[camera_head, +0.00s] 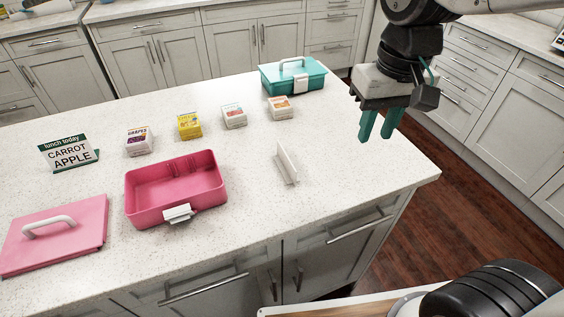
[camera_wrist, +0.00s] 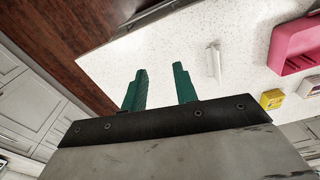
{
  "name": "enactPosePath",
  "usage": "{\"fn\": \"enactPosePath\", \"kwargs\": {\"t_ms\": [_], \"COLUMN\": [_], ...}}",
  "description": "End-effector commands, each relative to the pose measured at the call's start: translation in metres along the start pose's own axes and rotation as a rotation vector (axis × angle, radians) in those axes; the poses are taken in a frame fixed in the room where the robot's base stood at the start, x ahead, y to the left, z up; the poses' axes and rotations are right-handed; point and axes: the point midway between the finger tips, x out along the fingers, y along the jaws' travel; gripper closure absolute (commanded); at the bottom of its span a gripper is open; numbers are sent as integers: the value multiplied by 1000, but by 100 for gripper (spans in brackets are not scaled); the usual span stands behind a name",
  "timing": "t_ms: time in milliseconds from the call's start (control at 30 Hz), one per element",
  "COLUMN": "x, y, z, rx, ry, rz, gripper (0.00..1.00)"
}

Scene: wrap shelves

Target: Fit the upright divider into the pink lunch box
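The white upright divider (camera_head: 287,163) stands on the counter to the right of the pink lunch box; it also shows in the wrist view (camera_wrist: 215,62). The pink lunch box (camera_head: 145,212) is open and looks empty, with a white latch on its front. Part of it shows at the right of the wrist view (camera_wrist: 290,45). My gripper (camera_head: 379,126) has two green fingers, spread apart with nothing between them. It hangs above the right end of the counter, to the right of the divider and apart from it. The wrist view also shows the fingers (camera_wrist: 160,88).
The pink lid (camera_head: 80,238) with a white handle lies left of the box. Several small food boxes, including a yellow one (camera_head: 189,125), stand behind it. A closed teal lunch box (camera_head: 270,80) and a "lunch today: carrot, apple" sign (camera_head: 68,153) stand farther back. The counter around the divider is clear.

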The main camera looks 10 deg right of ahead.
Motion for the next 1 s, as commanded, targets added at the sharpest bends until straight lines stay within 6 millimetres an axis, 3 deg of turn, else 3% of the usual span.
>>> {"fn": "enactPosePath", "kwargs": {"t_ms": [100,200,400,567,1000], "x": [22,40,68,82,139], "y": [-41,-72,-116,-127,-128], "z": [-44,-70,-96,-101,-97], "rx": [-61,-98,-142,-151,-151], "ry": [-30,-45,-59,-64,-65], "rz": [-2,-1,0,1,1], "gripper": [71,71,71,71,71]}}
